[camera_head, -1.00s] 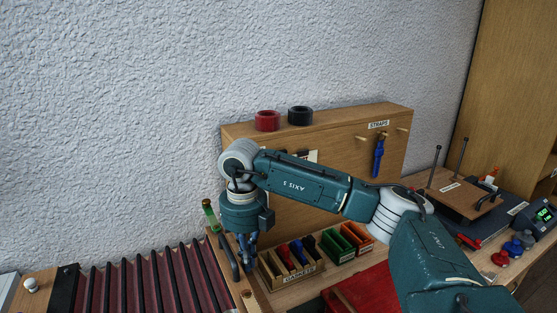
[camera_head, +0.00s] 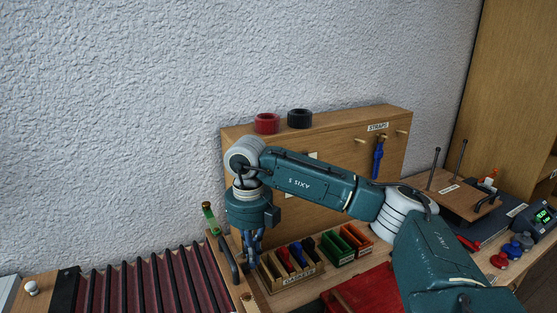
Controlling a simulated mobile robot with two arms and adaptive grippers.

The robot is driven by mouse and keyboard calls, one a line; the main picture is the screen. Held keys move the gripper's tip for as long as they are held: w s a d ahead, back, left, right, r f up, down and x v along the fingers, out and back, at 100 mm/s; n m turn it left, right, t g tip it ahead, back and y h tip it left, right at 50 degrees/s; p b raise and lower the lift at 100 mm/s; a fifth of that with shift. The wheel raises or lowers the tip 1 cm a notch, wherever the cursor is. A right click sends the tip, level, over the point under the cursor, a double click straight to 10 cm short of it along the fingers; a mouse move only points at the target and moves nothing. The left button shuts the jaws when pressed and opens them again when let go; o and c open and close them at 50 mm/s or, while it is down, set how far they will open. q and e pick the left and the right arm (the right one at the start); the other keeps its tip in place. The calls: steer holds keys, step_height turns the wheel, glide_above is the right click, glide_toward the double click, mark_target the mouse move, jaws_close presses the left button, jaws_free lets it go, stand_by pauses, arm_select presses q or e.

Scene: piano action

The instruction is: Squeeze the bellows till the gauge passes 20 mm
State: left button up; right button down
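The bellows (camera_head: 150,285) lie at the lower left of the head view, with dark red folds and black ribs, cut off by the bottom edge. A wooden end board (camera_head: 226,290) with a black handle (camera_head: 229,260) stands at their right end. My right gripper (camera_head: 252,250) points down just right of the handle, and I see no clear contact. Its fingers are small and partly dark, so its opening is unclear. A small green and brass piece (camera_head: 209,217) stands behind the end board; I cannot tell whether it is the gauge. My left gripper is out of view.
A gasket box (camera_head: 290,284) stands close right of my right gripper, with green and orange bins (camera_head: 357,238) beyond. A wooden panel (camera_head: 330,130) with a blue strap (camera_head: 378,157) stands behind. A device with a green display (camera_head: 543,216) is at the far right.

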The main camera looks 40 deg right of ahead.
step_height(320, 180, up, 7)
steer(key=p, duration=0.4)
steer(key=shift+f, duration=0.15)
stand_by(0.5)
